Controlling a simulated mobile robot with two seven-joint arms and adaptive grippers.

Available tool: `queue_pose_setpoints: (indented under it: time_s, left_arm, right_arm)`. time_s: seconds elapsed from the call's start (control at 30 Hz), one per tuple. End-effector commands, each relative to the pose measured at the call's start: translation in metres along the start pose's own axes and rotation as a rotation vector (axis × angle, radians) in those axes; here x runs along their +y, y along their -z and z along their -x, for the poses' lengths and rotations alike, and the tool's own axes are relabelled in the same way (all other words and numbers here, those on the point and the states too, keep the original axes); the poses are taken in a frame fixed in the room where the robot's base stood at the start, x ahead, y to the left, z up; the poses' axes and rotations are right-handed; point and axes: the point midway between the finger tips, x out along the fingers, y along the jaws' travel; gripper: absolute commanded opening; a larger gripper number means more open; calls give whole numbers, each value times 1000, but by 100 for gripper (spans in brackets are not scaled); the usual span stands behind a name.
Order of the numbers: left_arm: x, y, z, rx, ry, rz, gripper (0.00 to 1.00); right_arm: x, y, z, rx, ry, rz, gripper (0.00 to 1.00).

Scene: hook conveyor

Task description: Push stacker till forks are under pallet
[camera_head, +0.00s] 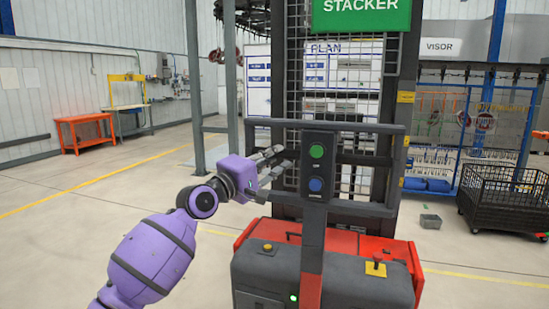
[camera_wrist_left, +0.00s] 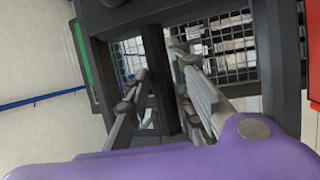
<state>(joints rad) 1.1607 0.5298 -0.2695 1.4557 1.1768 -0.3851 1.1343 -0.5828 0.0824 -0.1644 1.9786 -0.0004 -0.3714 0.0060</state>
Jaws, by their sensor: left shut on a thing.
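The stacker (camera_head: 330,278) stands right in front of me in the head view, with a red and dark grey body, a mesh-backed mast and a dark handle frame (camera_head: 350,127). Its centre post carries a green and a blue button. My left gripper (camera_head: 272,163) is at the left part of the handle frame. In the left wrist view its fingers (camera_wrist_left: 162,85) lie on both sides of a dark bar of the handle, and it is shut on it. The forks and the pallet do not show; the stacker's body and mast block the view ahead. My right gripper is not in view.
A black wire crate (camera_head: 503,198) and a small grey bin (camera_head: 430,221) stand to the right. An orange table (camera_head: 86,132) is at the far left wall. A grey post (camera_head: 196,90) rises left of the stacker. The floor at left is clear.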

Motion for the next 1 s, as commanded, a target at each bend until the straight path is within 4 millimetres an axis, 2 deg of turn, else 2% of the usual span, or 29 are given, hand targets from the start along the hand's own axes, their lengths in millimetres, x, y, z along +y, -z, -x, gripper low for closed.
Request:
queue_pose_setpoints:
  time_s: [0.03,0.33,0.37,0.47,0.5,0.87,1.0]
  left_arm:
    - [16,4,0,8,-25,-11,0]
    - [18,4,-1,9,-27,-14,0]
    - [18,4,-1,9,-27,-15,25]
    - [18,4,-1,9,-26,-14,38]
    - [18,4,-1,8,-25,-13,40]
    - [9,2,0,5,-14,-6,40]
    - [8,3,9,6,-13,-5,40]
  right_arm:
    - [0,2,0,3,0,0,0]
    - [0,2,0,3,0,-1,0]
    - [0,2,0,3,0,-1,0]
    - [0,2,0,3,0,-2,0]
    - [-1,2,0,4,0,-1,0]
    - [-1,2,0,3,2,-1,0]
    - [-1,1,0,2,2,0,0]
